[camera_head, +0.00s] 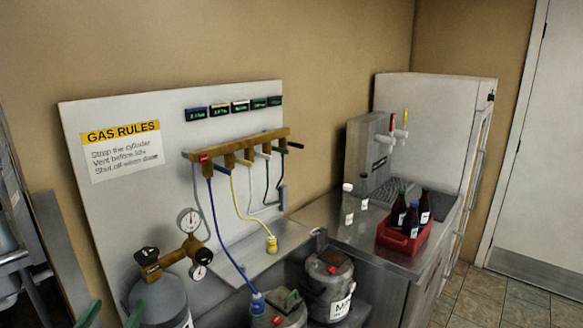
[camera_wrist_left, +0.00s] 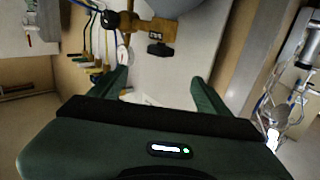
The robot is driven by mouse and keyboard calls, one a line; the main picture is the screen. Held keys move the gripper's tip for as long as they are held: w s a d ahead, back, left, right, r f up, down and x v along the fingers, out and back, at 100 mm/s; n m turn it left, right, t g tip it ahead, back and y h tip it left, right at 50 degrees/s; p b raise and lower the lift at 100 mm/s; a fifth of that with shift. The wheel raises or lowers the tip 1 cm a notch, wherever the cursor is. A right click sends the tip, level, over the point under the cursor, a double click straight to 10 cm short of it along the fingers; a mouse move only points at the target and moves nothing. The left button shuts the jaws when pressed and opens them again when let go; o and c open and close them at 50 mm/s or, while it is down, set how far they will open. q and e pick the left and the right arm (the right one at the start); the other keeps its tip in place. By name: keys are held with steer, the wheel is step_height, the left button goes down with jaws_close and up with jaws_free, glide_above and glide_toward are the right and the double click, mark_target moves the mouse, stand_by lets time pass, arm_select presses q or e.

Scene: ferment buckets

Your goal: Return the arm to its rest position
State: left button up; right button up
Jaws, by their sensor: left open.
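My left gripper (camera_head: 112,312) shows at the bottom left edge of the head view, as two dark green fingertips in front of the gas cylinder (camera_head: 163,304). In the left wrist view its two green fingers (camera_wrist_left: 160,80) stand wide apart with nothing between them. The brass regulator (camera_head: 188,254) with two round gauges sits on top of the cylinder; its brass body also shows beyond the fingers in the left wrist view (camera_wrist_left: 150,27). Most of my left arm is out of the head view. My right gripper is in neither view.
A white panel with a brass manifold (camera_head: 235,149) and hanging hoses stands behind. Metal kegs (camera_head: 328,287) stand at the bottom middle. A red crate (camera_head: 405,240) with dark bottles sits on the steel counter (camera_head: 345,232). Metal equipment (camera_head: 12,262) stands at the left edge.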

arm_select(q)
steer(key=s+d+f+m+g+h, duration=0.35)
steer(key=s+d+f+g, duration=0.35)
steer(key=d+f, duration=0.4)
steer(key=s+d+f+g+y, duration=0.1)
steer(key=s+d+f+g, duration=0.15)
steer(key=s, duration=0.45)
steer(key=s+d+f+g, duration=0.1)
steer(key=s+f+g, duration=0.2)
steer(key=s, duration=0.5)
steer(key=s+d+f+g+y, duration=0.1)
steer(key=s+d+f+g, duration=0.15)
steer(key=s, duration=0.45)
step_height(320, 180, down, 30)
steer(key=s+b, duration=0.1)
steer(key=s, duration=0.1)
steer(key=s+a+f+g, duration=0.1)
steer(key=s+a+f, duration=0.1)
steer(key=s+f, duration=0.5)
steer(key=s+a+f+g+b, duration=0.1)
steer(key=s+f, duration=0.7)
steer(key=s, duration=0.1)
steer(key=shift+s+a+f, duration=0.15)
steer(key=shift+a+f, duration=0.1)
steer(key=shift+a, duration=0.1)
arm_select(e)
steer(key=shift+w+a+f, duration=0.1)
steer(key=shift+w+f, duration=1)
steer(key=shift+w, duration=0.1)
